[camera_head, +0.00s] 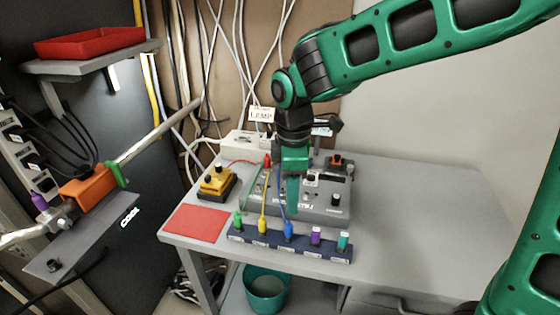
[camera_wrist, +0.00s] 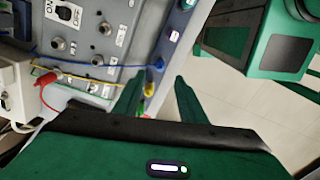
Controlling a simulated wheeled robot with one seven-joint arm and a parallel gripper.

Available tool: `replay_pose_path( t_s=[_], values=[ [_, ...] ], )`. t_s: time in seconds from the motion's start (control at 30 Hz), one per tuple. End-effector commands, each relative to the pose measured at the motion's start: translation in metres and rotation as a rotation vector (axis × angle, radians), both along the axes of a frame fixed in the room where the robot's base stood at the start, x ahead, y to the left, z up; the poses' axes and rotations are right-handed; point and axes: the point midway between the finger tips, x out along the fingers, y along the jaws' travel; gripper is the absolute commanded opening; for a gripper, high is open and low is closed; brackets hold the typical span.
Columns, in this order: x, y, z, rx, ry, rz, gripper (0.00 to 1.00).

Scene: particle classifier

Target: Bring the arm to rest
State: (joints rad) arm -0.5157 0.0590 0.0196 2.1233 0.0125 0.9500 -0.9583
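My arm is green and black and reaches in from the upper right in the head view. My gripper (camera_head: 292,205) points down over the grey control box (camera_head: 325,203) on the table. In the wrist view my gripper (camera_wrist: 155,90) shows two green fingers spread apart with nothing between them. Below them in that view are the edge of the dark blue plug strip (camera_wrist: 172,37) and a yellow plug (camera_wrist: 149,90). The fingers hide part of the box and strip.
The grey table (camera_head: 400,200) is bare at the right. A red mat (camera_head: 195,223) and a yellow-black device (camera_head: 216,182) lie at the left. A white box (camera_head: 240,143) and cables stand behind. A red tray (camera_head: 90,42) sits on a shelf. A teal bin (camera_head: 266,290) stands underneath.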

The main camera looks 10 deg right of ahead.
Motion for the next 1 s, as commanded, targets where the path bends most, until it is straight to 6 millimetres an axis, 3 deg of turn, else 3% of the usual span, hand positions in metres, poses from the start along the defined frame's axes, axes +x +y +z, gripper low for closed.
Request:
replay_pose_path(
  t_s=[0.07, 0.17, 0.27, 0.37, 0.5, 0.6, 0.7, 0.8, 1.0],
  values=[
    [0.000, -0.004, 0.001, -0.001, -0.001, -0.016, 0.38],
    [0.001, -0.028, 0.005, -0.005, -0.006, -0.108, 0.38],
    [-0.003, -0.075, 0.012, -0.011, -0.012, -0.303, 0.38],
    [-0.018, -0.136, 0.019, -0.019, -0.019, -0.580, 0.38],
    [-0.056, -0.214, 0.025, -0.024, -0.022, -0.984, 0.38],
    [-0.092, -0.258, 0.025, -0.023, -0.019, -1.268, 0.38],
    [-0.131, -0.291, 0.022, -0.017, -0.015, -1.536, 0.38],
    [-0.165, -0.311, 0.017, -0.011, -0.004, -1.757, 0.38],
    [-0.203, -0.326, 0.010, -0.003, 0.010, -2.007, 0.38]
  ],
)
